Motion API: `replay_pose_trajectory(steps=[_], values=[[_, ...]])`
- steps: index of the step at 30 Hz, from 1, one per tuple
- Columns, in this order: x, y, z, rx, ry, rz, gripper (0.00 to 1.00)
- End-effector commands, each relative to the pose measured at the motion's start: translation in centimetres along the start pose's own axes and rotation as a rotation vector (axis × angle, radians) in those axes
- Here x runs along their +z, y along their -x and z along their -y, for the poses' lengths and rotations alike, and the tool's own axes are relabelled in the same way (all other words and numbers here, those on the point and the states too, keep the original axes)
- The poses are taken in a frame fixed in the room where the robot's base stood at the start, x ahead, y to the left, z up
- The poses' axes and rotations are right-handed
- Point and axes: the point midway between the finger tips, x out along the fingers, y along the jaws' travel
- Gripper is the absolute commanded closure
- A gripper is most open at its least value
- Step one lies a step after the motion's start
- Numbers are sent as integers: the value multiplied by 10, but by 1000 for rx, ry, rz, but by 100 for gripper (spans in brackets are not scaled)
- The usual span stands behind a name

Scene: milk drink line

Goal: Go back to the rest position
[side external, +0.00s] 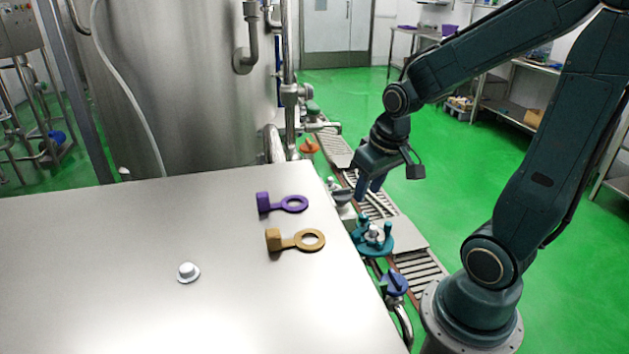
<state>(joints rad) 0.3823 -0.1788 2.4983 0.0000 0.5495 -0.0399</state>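My gripper (368,187) hangs from my dark arm over the grated floor channel, just past the right edge of the steel table (110,235). Its fingers point down, near a grey rounded fitting (342,197) and behind a teal fixture with upright pegs (374,240). I see nothing clearly held between the fingers. The fingers are small here, and their gap is not clear.
On the table lie a purple ring-ended piece (270,203), an ochre ring-ended piece (283,240) and a small white cap (187,272). A blue valve handle (395,283) sits beside the table edge. A large steel tank (175,80) stands behind. Green floor is open at right.

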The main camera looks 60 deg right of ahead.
Motion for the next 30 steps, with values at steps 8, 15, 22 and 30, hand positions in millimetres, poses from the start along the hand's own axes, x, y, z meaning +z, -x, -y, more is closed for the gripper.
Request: replay_pose_trajectory(steps=[8, 15, 22, 30], values=[[14, 54, 36, -44, 126, -91, 66], [38, 94, 58, -90, 227, -162, 66], [59, 119, 68, -127, 295, -208, 66], [67, 126, 70, -139, 317, -219, 66]])
